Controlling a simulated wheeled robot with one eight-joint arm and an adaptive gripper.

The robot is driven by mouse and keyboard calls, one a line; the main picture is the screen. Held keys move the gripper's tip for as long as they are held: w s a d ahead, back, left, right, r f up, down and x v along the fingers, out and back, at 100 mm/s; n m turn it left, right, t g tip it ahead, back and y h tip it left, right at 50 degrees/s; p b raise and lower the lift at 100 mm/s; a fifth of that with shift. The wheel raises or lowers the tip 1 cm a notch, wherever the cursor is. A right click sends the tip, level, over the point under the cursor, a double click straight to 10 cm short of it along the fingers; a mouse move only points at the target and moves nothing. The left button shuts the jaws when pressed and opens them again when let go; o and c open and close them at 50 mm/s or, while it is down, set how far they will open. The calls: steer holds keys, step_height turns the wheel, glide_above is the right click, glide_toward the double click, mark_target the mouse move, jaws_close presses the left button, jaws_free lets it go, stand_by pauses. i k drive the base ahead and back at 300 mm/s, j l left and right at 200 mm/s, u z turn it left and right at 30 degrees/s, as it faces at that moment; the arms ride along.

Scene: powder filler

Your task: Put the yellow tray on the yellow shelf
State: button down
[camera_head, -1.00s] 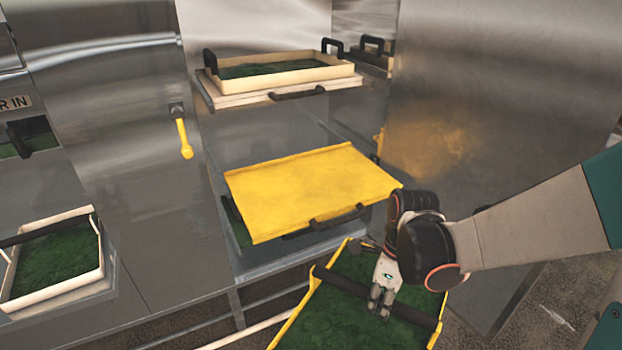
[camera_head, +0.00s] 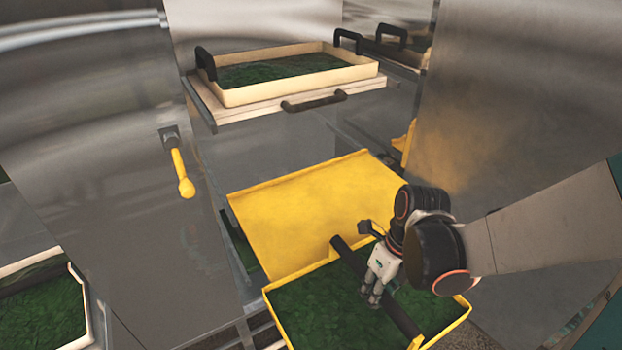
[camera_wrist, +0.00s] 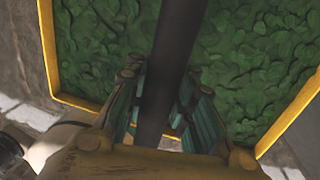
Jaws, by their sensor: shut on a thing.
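The yellow tray (camera_head: 283,325) is filled with green leafy stuff and has a black bar handle across it. My gripper (camera_head: 372,292) is shut on that handle, and the tray hangs from it. In the wrist view the black handle (camera_wrist: 172,60) runs between the fingers of my gripper (camera_wrist: 160,110), with the yellow rim (camera_wrist: 80,102) around the green fill. The yellow shelf (camera_head: 300,210) is a flat, bare panel just behind the tray in the head view. The tray covers its front edge and front handle. Whether tray and shelf touch, I cannot tell.
A cream tray (camera_head: 300,92) with green fill sits on an upper shelf (camera_head: 250,112) above the yellow one. Another cream tray (camera_head: 78,300) is at the lower left. A yellow lever (camera_head: 181,172) sticks out of the metal front. A metal wall (camera_head: 520,100) stands at right.

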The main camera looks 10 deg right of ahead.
mark_target(332, 202)
steer(key=i+j, duration=0.3)
steer(key=i, duration=0.2)
steer(key=i+j, duration=0.25)
steer(key=i, duration=0.25)
